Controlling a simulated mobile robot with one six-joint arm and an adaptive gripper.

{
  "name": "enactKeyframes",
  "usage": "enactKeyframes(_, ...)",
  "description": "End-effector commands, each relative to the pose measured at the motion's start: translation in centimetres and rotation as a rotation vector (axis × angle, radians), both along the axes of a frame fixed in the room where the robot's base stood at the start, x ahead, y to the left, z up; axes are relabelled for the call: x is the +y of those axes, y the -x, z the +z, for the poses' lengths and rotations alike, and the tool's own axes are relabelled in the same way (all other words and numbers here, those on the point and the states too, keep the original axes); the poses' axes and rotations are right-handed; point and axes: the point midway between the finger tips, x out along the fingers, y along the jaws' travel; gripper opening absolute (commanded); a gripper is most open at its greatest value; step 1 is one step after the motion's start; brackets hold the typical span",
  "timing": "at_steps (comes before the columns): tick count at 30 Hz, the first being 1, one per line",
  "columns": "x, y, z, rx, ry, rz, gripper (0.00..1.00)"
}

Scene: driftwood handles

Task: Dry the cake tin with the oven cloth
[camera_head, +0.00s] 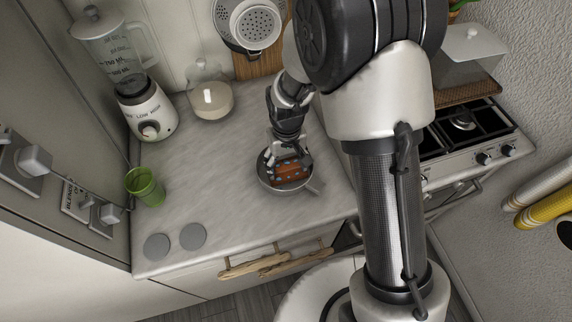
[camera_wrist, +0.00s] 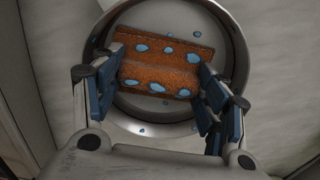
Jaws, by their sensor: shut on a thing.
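The round grey metal cake tin (camera_head: 264,183) stands on the counter, and it fills much of the wrist view (camera_wrist: 236,40). The orange-brown oven cloth (camera_head: 290,172) lies inside the tin; in the wrist view the cloth (camera_wrist: 160,52) is folded or creased across its middle. My gripper (camera_head: 289,160) points down into the tin. In the wrist view, the fingers of my gripper (camera_wrist: 160,75) are shut on the cloth from both sides. Light-blue spots show over the cloth, and a few show on the tin's bare floor. Part of the tin's floor is hidden under the cloth.
A blender (camera_head: 145,110), a glass jar (camera_head: 210,98) and a green cup (camera_head: 146,187) stand to the left on the counter. Two grey discs (camera_head: 192,236) lie near the front left. A gas stove (camera_head: 465,130) is to the right. Counter left of the tin is clear.

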Motion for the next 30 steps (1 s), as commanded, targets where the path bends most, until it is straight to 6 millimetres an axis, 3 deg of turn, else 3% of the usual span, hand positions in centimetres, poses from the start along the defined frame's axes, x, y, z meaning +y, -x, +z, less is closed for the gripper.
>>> enactKeyframes(12, 1.0, 0.4, -0.1, -0.001, 0.0, 0.001, 0.48)
enactKeyframes(30, 0.0, 0.7, 0.1, -0.002, -0.001, 0.0, 0.48)
